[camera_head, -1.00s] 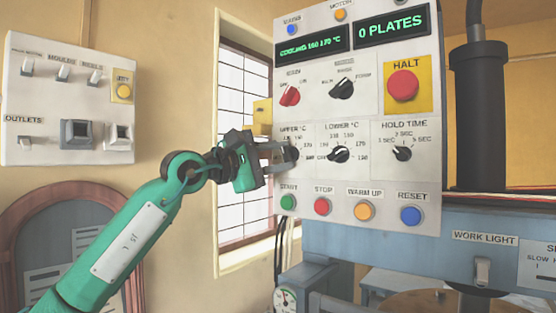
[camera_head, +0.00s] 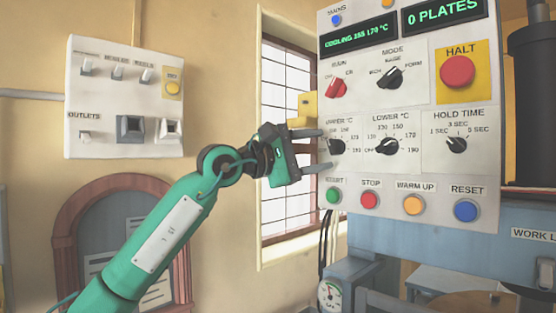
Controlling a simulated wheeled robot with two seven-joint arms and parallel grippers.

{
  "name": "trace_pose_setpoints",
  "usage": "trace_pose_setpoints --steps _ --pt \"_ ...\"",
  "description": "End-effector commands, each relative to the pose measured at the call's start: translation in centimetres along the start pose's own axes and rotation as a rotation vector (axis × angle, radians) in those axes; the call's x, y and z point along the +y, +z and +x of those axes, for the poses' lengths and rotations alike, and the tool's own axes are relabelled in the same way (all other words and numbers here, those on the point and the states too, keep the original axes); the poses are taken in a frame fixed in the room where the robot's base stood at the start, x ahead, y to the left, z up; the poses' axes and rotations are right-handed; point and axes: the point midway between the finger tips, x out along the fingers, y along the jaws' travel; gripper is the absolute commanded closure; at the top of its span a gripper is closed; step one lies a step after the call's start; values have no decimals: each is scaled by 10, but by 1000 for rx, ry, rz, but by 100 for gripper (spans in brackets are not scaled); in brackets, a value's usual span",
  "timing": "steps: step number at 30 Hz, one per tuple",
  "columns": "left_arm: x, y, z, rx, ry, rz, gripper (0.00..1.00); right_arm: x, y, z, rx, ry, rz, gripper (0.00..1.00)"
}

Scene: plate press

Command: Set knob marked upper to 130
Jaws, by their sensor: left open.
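The black knob marked UPPER °C (camera_head: 336,147) is on the white control panel, left of the black LOWER °C knob (camera_head: 387,147). My left gripper (camera_head: 325,150) is open at the UPPER knob, one finger above its level and one below, with gaps to the knob. The fingertips are close to the panel; whether they touch it I cannot tell. The upper finger covers part of the UPPER label and scale, so the exact knob setting is hard to read. The display (camera_head: 358,37) reads COOLING, with what looks like 155 and 170 °C. My right gripper is not in view.
Below are green START (camera_head: 333,195), red STOP (camera_head: 370,199), orange WARM UP (camera_head: 414,205) and blue RESET (camera_head: 466,210) buttons. A red knob (camera_head: 335,88) sits above, and red HALT (camera_head: 457,72) at upper right. A yellow box (camera_head: 307,104) is beside the panel.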

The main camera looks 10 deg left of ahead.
Motion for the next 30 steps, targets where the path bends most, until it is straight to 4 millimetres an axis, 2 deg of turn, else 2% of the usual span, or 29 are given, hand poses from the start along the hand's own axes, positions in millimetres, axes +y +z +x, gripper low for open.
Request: trace_pose_setpoints --steps 9,15,21,30 --pt "-3 -2 -67 3 2 1 47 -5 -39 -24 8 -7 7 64" --pt "-2 -2 -99 2 1 0 47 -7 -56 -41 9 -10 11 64" --pt "-1 -1 -113 0 0 -1 47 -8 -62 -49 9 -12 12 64" --pt "0 0 -115 1 0 -1 47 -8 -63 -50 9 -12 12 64"
